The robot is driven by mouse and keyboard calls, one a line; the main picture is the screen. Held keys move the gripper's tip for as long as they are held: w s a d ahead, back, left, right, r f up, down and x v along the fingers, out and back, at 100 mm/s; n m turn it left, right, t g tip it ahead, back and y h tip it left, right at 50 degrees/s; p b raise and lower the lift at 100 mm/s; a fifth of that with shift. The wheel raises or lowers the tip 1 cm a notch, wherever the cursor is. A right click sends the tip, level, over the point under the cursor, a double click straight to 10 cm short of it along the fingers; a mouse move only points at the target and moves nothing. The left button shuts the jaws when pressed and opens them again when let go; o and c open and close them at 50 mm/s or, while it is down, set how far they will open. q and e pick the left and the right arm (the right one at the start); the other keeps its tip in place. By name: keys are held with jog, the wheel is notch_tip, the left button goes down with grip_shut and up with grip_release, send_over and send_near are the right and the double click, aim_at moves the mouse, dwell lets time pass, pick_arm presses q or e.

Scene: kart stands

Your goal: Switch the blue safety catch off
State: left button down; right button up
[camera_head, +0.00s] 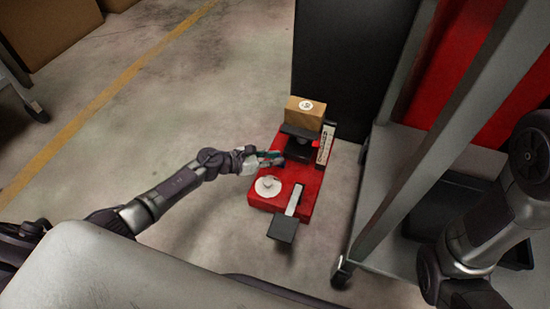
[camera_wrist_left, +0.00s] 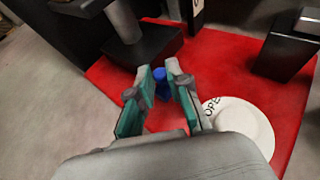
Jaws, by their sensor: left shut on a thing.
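The blue safety catch (camera_wrist_left: 161,83) shows in the left wrist view on a red base (camera_wrist_left: 215,60). It sits between the tips of my left gripper (camera_wrist_left: 161,76), which has teal finger pads and is shut on it. In the head view my left gripper (camera_head: 277,158) reaches in from the left to the side of the red base (camera_head: 305,183), and the catch is too small or hidden to make out there. A round white dial (camera_head: 268,186) with dark lettering lies just in front of the gripper; it also shows in the left wrist view (camera_wrist_left: 245,122). My right gripper is out of view.
A cardboard box (camera_head: 305,116) sits on a black platform at the back of the base. A black pedal (camera_head: 283,228) sticks out in front. A grey wheeled cart (camera_head: 372,185) stands close on the right.

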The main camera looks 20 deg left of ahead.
pick_arm(q)
jog(key=a+b, duration=0.1)
jog(key=a, duration=0.3)
jog(key=shift+f+b, duration=0.1)
jog(key=shift+b, duration=0.25)
jog(key=shift+w, duration=0.1)
jog(key=c, duration=1.2)
grip_release()
jog(key=shift+a, duration=0.1)
jog(key=shift+o, duration=0.2)
jog(key=v, duration=1.2)
